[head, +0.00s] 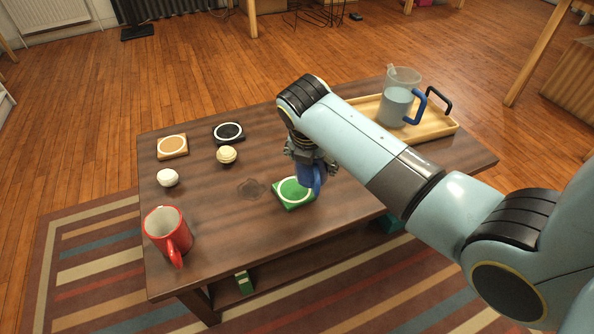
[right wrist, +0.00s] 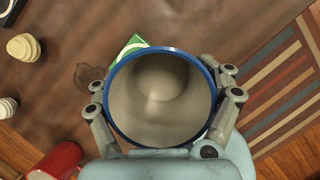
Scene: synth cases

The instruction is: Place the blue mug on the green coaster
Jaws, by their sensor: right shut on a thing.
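The blue mug (head: 313,178) hangs in my right gripper (head: 308,154), which is shut on it. In the right wrist view I look down into the upright mug (right wrist: 160,92), with its blue rim and pale, empty inside, between the two fingers. The green coaster (head: 285,201), with a white ring, lies on the table just below and left of the mug in the head view. The mug hides part of it, and I cannot tell if they touch. A green corner of the coaster (right wrist: 132,45) shows past the rim in the right wrist view. My left gripper is out of view.
A red mug (head: 163,228) stands at the table's front left. An orange coaster (head: 172,146), a black coaster (head: 228,132) and two small pale ribbed objects lie on the left. A tray (head: 440,121) with a jug (head: 397,101) is at the back right.

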